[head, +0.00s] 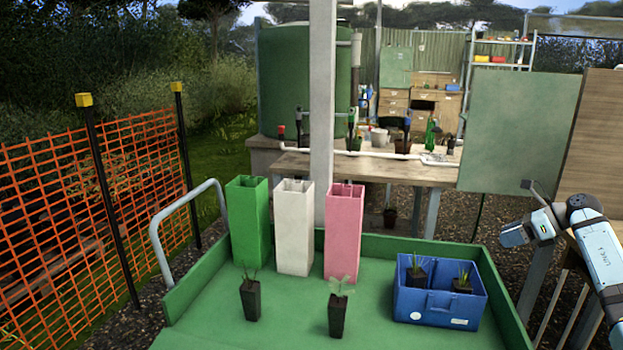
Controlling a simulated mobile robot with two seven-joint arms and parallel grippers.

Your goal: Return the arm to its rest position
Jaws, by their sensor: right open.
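My right gripper (528,185) is at the right edge of the head view, at the end of my right arm. It is open, small and partly blurred, and no object shows in it. It is apart from the green cart (390,265) and the things on it. My left gripper is not in view. On the cart stand a green tube (249,222), a white tube (295,230) and a pink tube (344,235), all upright. Two black pots with seedlings, one at left (250,300) and one at centre (337,315), stand in front of them.
A blue crate (430,309) holding two potted plants sits at the cart's right. A grey post (322,110) rises behind the tubes. A wooden bench (380,168) with pots and bottles stands farther back. A green panel (518,130) is behind my right gripper. Orange mesh (60,200) fences the left.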

